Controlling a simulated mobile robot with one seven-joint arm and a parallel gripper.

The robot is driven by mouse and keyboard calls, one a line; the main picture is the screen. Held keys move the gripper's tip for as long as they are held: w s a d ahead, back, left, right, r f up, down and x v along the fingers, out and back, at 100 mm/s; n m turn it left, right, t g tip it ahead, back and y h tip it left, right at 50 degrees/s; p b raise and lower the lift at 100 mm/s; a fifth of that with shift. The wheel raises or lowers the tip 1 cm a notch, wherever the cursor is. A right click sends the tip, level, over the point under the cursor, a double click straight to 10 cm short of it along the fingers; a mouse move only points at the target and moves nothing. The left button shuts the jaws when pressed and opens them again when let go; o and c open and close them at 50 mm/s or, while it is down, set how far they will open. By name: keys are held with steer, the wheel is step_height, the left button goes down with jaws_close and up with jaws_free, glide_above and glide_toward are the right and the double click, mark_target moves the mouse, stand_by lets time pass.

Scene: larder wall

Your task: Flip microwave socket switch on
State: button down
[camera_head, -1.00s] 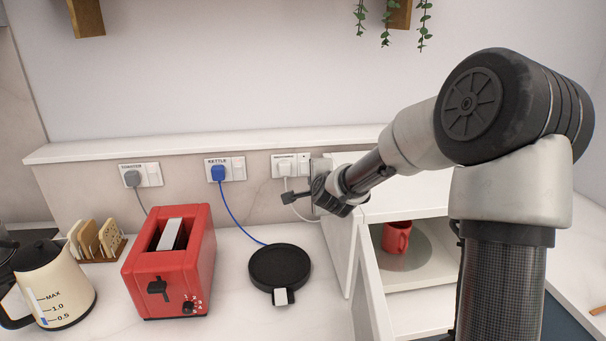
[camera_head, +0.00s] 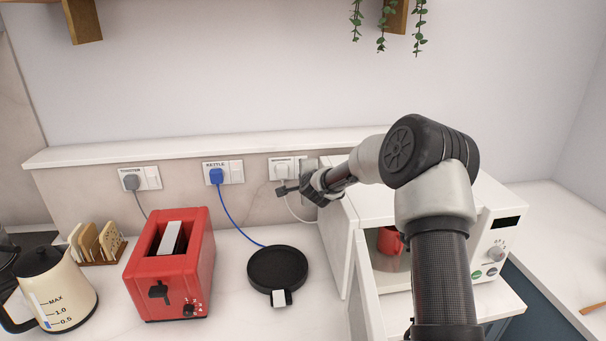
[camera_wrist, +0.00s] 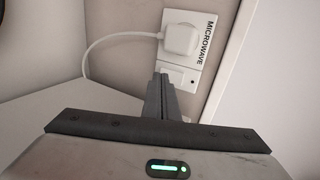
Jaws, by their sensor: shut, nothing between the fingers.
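The microwave socket (camera_wrist: 202,52) fills the upper middle of the wrist view, with the word MICROWAVE on its plate and a white plug (camera_wrist: 182,40) in it. Its rocker switch (camera_wrist: 172,74) shows just beyond my fingertips, partly hidden by them. Whether the switch is on or off I cannot tell. My gripper (camera_wrist: 163,82) is shut and empty, its tips close to the switch; contact is not clear. In the head view my gripper (camera_head: 284,190) is in front of the socket (camera_head: 284,168) at the wall, left of the white microwave (camera_head: 340,225).
The microwave door (camera_head: 368,290) stands open with a red mug (camera_head: 389,241) inside. The kettle socket (camera_head: 224,172) and toaster socket (camera_head: 140,179) are to the left. A red toaster (camera_head: 168,265), black kettle base (camera_head: 277,268) and cream kettle (camera_head: 52,285) stand on the counter.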

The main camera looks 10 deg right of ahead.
steer(key=shift+w+f, duration=0.1)
steer(key=shift+w, duration=0.45)
steer(key=shift+w+b, duration=0.15)
steer(key=shift+b, duration=0.9)
